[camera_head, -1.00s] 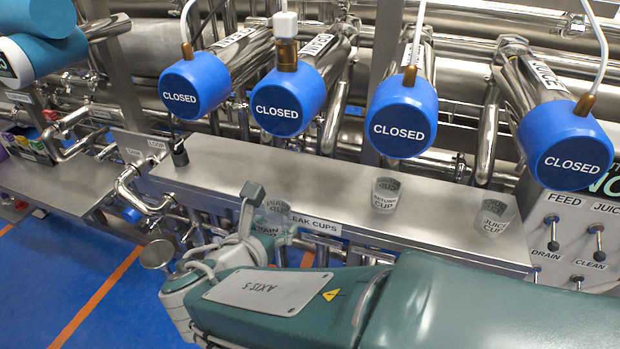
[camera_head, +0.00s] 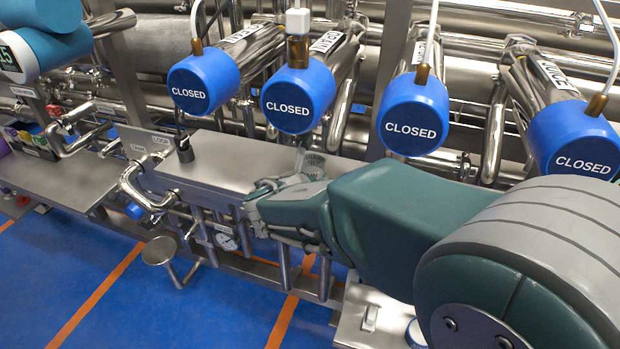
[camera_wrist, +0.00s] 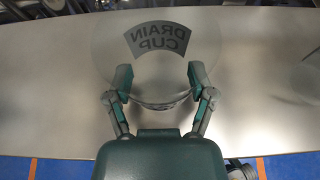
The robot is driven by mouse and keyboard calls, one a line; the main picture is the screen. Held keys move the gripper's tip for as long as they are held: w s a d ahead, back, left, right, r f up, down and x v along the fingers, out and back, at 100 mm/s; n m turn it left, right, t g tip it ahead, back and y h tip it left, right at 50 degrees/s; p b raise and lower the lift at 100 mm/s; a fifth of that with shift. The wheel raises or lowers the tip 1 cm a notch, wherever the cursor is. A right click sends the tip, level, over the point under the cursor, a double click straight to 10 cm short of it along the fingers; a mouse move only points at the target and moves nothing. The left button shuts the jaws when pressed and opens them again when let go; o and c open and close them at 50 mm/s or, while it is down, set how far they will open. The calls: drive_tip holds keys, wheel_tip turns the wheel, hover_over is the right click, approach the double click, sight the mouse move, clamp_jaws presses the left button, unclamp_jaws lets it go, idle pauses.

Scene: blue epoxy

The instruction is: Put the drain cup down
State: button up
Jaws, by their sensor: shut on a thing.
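The cup is over the steel shelf (camera_wrist: 262,70). I cannot tell whether its base touches the shelf. In the head view the cup (camera_head: 314,162) shows small and partly hidden beyond my gripper (camera_head: 290,182), over the shelf below the second blue CLOSED cap.
Several blue CLOSED caps (camera_head: 299,98) on steel pipes stand behind the shelf. A small dark fitting (camera_head: 184,150) stands on its left part. Bare shelf shows left of the cup (camera_head: 225,165). My arm hides the shelf's right part, where two other cups stood.

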drive_tip(key=shift+d+f, duration=0.25)
drive_tip(key=shift+f, duration=0.2)
drive_tip(key=shift+d, duration=0.25)
drive_tip(key=shift+a+f, duration=0.1)
drive_tip(key=shift+f, duration=0.05)
drive_tip(key=o, duration=1.1)
drive_tip(key=shift+a, duration=0.3)
drive_tip(key=shift+d, duration=0.2)
